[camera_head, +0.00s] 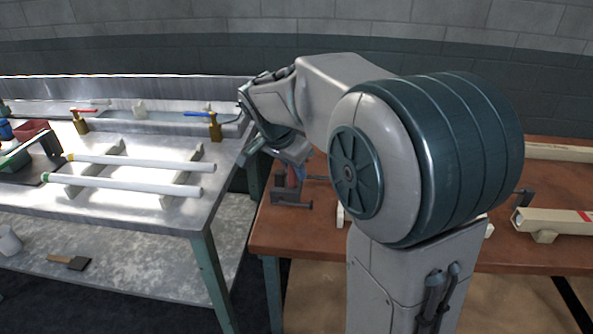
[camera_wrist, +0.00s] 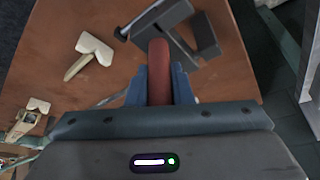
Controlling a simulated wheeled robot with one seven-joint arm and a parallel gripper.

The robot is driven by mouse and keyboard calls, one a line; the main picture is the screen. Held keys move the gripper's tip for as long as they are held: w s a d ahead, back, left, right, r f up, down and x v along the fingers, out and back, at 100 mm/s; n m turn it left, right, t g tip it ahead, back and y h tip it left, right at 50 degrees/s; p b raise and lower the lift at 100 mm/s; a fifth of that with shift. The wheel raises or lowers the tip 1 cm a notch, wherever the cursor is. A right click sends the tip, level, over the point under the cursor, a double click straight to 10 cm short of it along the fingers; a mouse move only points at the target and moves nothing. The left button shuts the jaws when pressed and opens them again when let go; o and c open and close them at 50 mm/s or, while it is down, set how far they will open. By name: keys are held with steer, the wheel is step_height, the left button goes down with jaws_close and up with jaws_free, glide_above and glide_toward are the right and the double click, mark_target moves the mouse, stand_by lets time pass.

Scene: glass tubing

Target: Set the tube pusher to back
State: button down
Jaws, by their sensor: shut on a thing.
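In the wrist view, a red rounded handle (camera_wrist: 159,62) stands between the two blue fingers of my gripper (camera_wrist: 158,84), which is shut on it. The handle rises next to a dark grey metal fixture (camera_wrist: 207,38) with a slanted bar, which I take to be the tube pusher. In the head view, my gripper (camera_head: 293,178) reaches down over the left end of the brown table, at the grey fixture (camera_head: 290,196). My arm and gripper hide part of the handle there. I cannot tell the pusher's setting.
The brown table (camera_head: 274,231) holds cream pieces and a square cream tube (camera_head: 555,222) at right. A pale T-shaped piece (camera_wrist: 88,55) lies left of the fixture. A metal table (camera_head: 150,216) with white tubes and valves stands at left, across a narrow gap.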

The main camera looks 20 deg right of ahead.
steer(key=c, duration=1.3)
jaws_free()
steer(key=p+v, duration=0.1)
steer(key=v, duration=1.3)
steer(key=shift+s+p, duration=0.1)
steer(key=shift+p, duration=0.2)
steer(key=s+f+n+y+p, duration=0.1)
steer(key=s+f+n+p, duration=0.1)
steer(key=s+n, duration=0.2)
steer(key=s+f+n+y+p, duration=0.1)
steer(key=s+f+n+p, duration=0.2)
steer(key=s, duration=0.5)
steer(key=s+d+f+n+y+p, duration=0.1)
steer(key=s+f+n+p, duration=0.2)
steer(key=s, duration=0.3)
steer(key=shift+s+n+t+y, duration=0.3)
steer(key=shift+n+y, duration=0.1)
steer(key=shift+n, duration=0.4)
